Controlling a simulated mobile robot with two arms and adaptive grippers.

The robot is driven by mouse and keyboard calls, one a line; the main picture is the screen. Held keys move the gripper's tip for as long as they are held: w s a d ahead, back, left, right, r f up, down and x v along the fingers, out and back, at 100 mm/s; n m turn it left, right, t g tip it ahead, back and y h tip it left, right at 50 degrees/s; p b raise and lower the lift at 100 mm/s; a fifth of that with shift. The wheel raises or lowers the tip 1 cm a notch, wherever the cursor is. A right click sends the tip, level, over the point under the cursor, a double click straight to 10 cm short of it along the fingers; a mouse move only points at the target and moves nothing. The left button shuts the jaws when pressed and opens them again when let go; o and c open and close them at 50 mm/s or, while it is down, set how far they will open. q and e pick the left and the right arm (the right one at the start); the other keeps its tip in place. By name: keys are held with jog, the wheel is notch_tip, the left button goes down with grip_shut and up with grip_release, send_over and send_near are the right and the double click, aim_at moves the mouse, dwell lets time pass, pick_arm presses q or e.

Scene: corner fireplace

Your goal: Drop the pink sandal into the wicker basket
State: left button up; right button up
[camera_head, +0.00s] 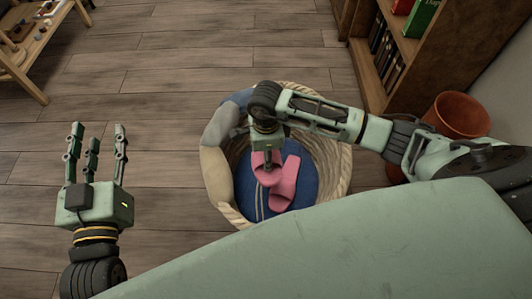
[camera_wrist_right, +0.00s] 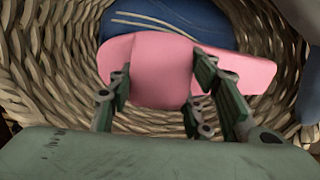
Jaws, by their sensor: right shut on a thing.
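The wicker basket (camera_head: 341,165) stands on the floor at the middle of the head view, and its woven wall (camera_wrist_right: 45,75) surrounds the right wrist view. My right gripper (camera_head: 266,160) points down inside the basket opening and is shut on the pink sandal (camera_head: 286,183). The sandal (camera_wrist_right: 160,70) lies across the fingers (camera_wrist_right: 175,95) in the right wrist view. In the head view the pink shows as two pieces side by side; I cannot tell whether they are one sandal or two. Whether it touches the cloth below is unclear. My left gripper (camera_head: 98,135) is open and empty, left of the basket.
Blue striped cloth (camera_head: 306,188) lies in the basket, and grey-beige cloth (camera_head: 214,168) hangs at its left side. A bookshelf (camera_head: 425,60) and an orange-brown bin (camera_head: 460,112) stand at the right. A wooden table (camera_head: 32,50) is at upper left. Floor between is clear.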

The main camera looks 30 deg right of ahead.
jog(key=o, duration=1.3)
jog(key=shift+r, duration=0.1)
notch_tip(320, 180, up, 12)
jog(key=shift+f, duration=0.1)
